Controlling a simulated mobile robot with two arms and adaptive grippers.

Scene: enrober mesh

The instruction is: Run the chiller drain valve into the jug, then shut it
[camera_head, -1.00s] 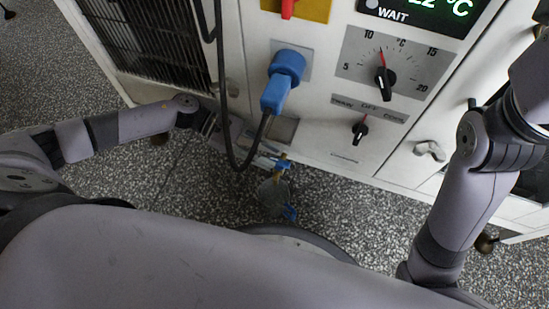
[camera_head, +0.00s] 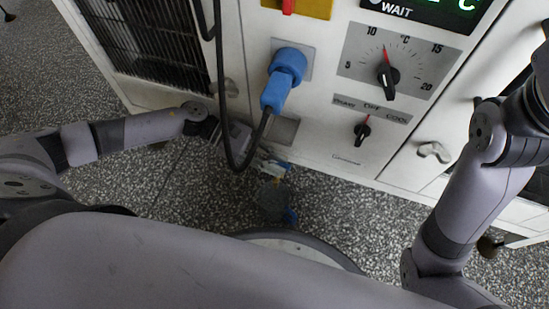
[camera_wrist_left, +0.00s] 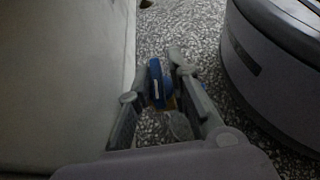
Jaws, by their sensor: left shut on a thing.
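The chiller drain valve (camera_head: 277,181) is low on the front of the white machine, with a blue handle that shows between my fingers in the left wrist view (camera_wrist_left: 156,82). My left gripper (camera_head: 272,166) is shut on this handle; its fingers also show in the left wrist view (camera_wrist_left: 166,76). The jug (camera_head: 272,201), a small greyish see-through vessel with a blue part at its right, stands on the floor under the valve. Its rim shows faintly beyond my fingers in the left wrist view (camera_wrist_left: 180,126). I cannot tell whether liquid runs. My right gripper is out of view.
A blue plug (camera_head: 283,80) with a hanging black cable (camera_head: 229,130) is just above my left wrist. The machine front carries a temperature dial (camera_head: 388,76) and a smaller selector knob (camera_head: 361,130). Speckled floor (camera_head: 340,215) is clear right of the jug.

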